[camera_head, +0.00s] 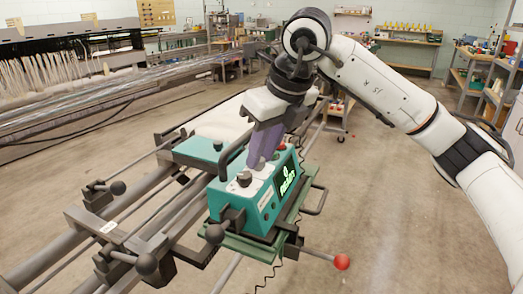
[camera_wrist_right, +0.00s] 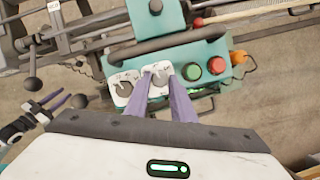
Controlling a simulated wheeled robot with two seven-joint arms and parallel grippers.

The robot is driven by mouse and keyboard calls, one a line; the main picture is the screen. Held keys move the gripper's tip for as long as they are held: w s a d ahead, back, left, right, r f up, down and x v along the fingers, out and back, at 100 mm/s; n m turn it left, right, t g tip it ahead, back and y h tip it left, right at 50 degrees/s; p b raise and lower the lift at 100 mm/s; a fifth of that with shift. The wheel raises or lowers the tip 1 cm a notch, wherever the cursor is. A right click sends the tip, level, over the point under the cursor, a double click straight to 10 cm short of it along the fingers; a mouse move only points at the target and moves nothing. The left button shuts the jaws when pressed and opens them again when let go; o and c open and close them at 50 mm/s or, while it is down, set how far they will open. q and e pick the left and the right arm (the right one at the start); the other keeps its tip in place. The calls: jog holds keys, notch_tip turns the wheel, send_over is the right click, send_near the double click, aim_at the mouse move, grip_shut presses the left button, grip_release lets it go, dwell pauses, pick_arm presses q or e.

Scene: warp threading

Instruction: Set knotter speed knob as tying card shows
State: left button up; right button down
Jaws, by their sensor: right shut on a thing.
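The knotter is a teal box (camera_head: 262,205) mounted on the rail frame, with a lit green display on its side. My right gripper (camera_wrist_right: 168,92) comes down from above, its purple fingers shut on a grey knob (camera_wrist_right: 160,76) on a white dial plate. A second knob (camera_wrist_right: 124,88) on its own white plate sits just left of it in the right wrist view. The dial marks are too small to read. My left gripper (camera_wrist_right: 54,102) shows at the left of the right wrist view, its purple fingers apart and empty. I cannot make out a tying card.
A green button (camera_wrist_right: 194,72) and a red button (camera_wrist_right: 216,66) sit right of the held knob. A red-ended lever (camera_head: 341,262) sticks out at the knotter's lower right. Black-knobbed clamps (camera_head: 118,187) line the rails at left.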

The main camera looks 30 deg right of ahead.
jog(key=n, duration=0.1)
jog(key=n+y+p, duration=0.1)
jog(key=n, duration=0.1)
jog(key=shift+d+r+n+g, duration=0.15)
jog(key=shift+d+n+g, duration=0.05)
jog(key=shift+n+g, duration=0.1)
jog(key=n+y+p, duration=0.1)
jog(key=n+p, duration=0.1)
jog(key=shift+w+d+n, duration=0.1)
jog(key=shift+w+n, duration=0.05)
jog(key=shift+n, duration=0.25)
jog(key=shift+n+g+y+p, duration=0.3)
jog(key=shift+n+g+p, duration=0.1)
jog(key=shift+n, duration=0.5)
jog(key=c, duration=1.5)
grip_release()
